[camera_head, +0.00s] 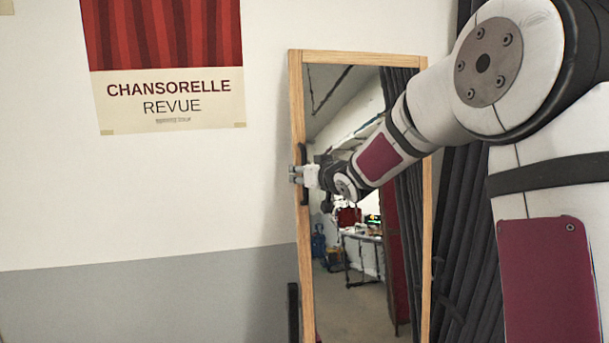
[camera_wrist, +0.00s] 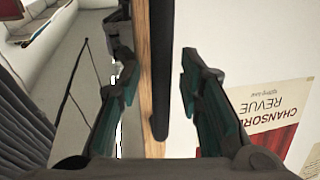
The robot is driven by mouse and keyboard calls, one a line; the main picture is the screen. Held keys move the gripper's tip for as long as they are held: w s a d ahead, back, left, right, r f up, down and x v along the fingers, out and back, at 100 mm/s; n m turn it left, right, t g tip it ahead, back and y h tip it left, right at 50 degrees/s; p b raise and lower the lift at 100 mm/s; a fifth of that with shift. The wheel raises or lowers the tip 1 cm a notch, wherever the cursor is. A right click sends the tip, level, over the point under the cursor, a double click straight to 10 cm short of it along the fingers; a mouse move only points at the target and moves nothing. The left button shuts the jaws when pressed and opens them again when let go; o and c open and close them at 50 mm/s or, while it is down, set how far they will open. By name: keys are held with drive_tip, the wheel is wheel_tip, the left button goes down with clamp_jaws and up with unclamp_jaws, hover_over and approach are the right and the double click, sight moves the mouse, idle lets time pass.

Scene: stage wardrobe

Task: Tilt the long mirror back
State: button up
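The long mirror (camera_head: 346,295) stands at the centre of the head view, in a pale wooden frame (camera_head: 296,95). A black upright handle (camera_head: 304,154) is on the frame's left side. My gripper (camera_head: 297,175) is at this handle, about halfway up the visible frame. In the wrist view my gripper (camera_wrist: 158,75) is open, with the black handle (camera_wrist: 162,45) and wooden frame edge (camera_wrist: 145,100) between its fingers. Gaps show on both sides of the handle, so the fingers are not closed on it. My arm hides part of the mirror's right side.
A wall poster (camera_head: 170,95) hangs left of the mirror; it also shows in the wrist view (camera_wrist: 265,105). A dark curtain (camera_head: 465,220) hangs behind and right. A black post (camera_head: 293,310) stands by the mirror's lower left. The glass reflects a table and a room.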

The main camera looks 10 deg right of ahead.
drive_tip(key=v, duration=1.2)
drive_tip(key=shift+s+d+r, duration=0.1)
drive_tip(key=s+d+f+m+g+h, duration=0.15)
drive_tip(key=s+g+h, duration=0.35)
drive_tip(key=s, duration=1.2)
drive_tip(key=s+a+f+g+y, duration=0.1)
drive_tip(key=s+a+f+g, duration=0.1)
drive_tip(key=s, duration=0.7)
drive_tip(key=s+a+f+g+y, duration=0.1)
drive_tip(key=s+f, duration=0.3)
drive_tip(key=s, duration=0.6)
drive_tip(key=shift+a+g, duration=0.45)
drive_tip(key=shift+g, duration=0.45)
drive_tip(key=shift+d, duration=0.1)
